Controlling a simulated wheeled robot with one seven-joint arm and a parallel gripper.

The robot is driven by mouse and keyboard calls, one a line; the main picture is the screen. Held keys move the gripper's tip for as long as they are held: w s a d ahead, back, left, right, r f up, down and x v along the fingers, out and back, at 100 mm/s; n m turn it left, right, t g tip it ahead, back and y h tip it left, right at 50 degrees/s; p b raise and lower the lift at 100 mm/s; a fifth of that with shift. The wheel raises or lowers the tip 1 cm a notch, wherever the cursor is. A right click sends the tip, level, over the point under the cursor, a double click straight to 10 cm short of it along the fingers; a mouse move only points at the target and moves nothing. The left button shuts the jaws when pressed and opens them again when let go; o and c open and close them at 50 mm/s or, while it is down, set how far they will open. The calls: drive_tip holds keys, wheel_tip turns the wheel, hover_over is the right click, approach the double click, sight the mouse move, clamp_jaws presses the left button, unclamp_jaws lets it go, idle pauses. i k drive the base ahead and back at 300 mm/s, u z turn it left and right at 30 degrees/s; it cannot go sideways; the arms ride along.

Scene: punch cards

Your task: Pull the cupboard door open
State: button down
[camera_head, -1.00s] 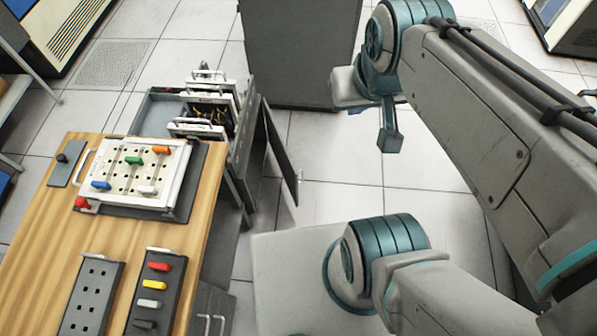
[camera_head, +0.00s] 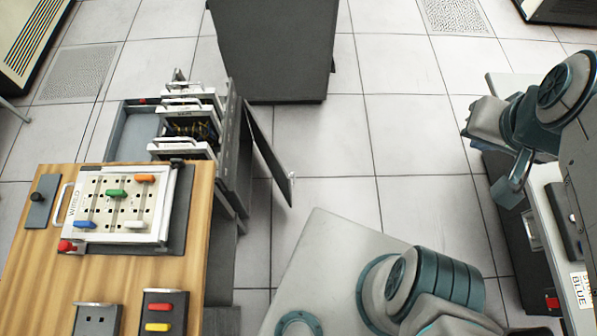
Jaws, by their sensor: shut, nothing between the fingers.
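A dark, thin cupboard door (camera_head: 268,155) stands ajar at a wide angle on the right side of the grey cabinet beside the wooden bench. A small light handle (camera_head: 291,177) sits near its free edge. My gripper (camera_head: 514,186) is at the right of the view, well apart from this door, with its teal fingers pointing down and shut on nothing. It shows in front of a grey unit (camera_head: 503,85) with dark fronts, which it partly hides. The inside of the cupboard behind the door is hidden from this view.
The wooden bench (camera_head: 25,270) holds a white peg panel (camera_head: 150,200) with coloured pegs. White-framed racks (camera_head: 183,150) stand behind it. A tall dark cabinet (camera_head: 272,50) stands at the back. Tiled floor (camera_head: 400,150) is clear between the door and the right-hand unit.

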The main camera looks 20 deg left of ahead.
sight(273, 154)
drive_tip(key=i, duration=1)
drive_tip(key=u, duration=2.1)
